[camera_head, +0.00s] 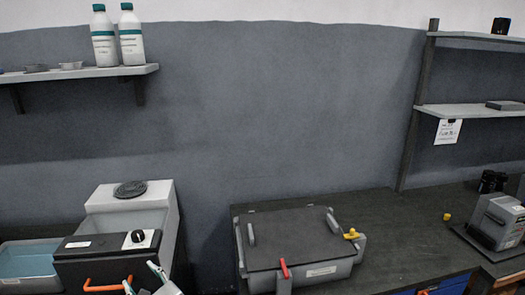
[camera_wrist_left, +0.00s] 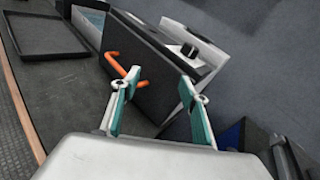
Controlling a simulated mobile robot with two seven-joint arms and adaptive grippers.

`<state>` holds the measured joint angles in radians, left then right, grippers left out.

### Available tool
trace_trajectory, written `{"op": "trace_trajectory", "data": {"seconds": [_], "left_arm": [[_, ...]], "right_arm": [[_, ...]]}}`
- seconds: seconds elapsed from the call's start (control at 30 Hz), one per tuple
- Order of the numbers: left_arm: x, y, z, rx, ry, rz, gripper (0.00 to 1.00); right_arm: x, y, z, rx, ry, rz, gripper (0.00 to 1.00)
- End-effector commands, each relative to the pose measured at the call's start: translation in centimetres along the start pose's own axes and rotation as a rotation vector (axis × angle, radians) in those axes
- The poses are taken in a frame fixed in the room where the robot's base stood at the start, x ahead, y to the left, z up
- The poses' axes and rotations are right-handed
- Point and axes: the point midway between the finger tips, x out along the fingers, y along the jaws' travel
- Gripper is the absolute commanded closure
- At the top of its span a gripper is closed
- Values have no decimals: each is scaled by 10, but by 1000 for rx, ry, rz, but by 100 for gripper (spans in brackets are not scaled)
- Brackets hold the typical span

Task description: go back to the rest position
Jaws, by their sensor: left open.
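My left gripper (camera_head: 144,281) is at the bottom edge of the head view, in front of a black and white machine (camera_head: 154,219) with a dial and an orange handle (camera_head: 103,285). In the left wrist view, its two teal-lined fingers (camera_wrist_left: 157,103) are spread apart with nothing between them. The orange handle (camera_wrist_left: 124,68) shows there just beyond the left finger; I cannot tell whether they touch. My right gripper is not in view.
A grey box (camera_head: 300,243) with a dark lid, a red lever and a yellow knob sits on the dark bench (camera_head: 392,240). A blue tray (camera_head: 30,263) is at far left. Two bottles (camera_head: 118,40) stand on the left shelf. A grey device (camera_head: 497,222) is at right.

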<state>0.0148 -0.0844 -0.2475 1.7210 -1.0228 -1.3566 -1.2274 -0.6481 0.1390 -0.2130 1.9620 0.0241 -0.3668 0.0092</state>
Motion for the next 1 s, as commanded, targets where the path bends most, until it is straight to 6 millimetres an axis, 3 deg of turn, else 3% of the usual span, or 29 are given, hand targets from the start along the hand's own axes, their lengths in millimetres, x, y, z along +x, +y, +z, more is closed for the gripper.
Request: {"op": "trace_trajectory", "data": {"seconds": [0.03,0.1,0.2,0.3,0.5,0.7,0.87,1.0], "left_arm": [[-4,30,-10,-126,58,28,55],[-12,68,-22,-339,147,76,55],[-30,112,-35,-633,261,153,55],[-49,139,-42,-856,347,225,55],[-80,168,-44,-1146,459,337,55],[-109,184,-42,-1349,545,437,55],[-133,192,-37,-1486,607,520,55],[-137,179,-60,-1528,671,518,55]], "right_arm": [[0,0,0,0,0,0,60],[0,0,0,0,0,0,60],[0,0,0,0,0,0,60],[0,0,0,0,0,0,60],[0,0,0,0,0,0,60],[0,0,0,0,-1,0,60],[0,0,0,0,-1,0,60],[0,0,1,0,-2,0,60]]}}
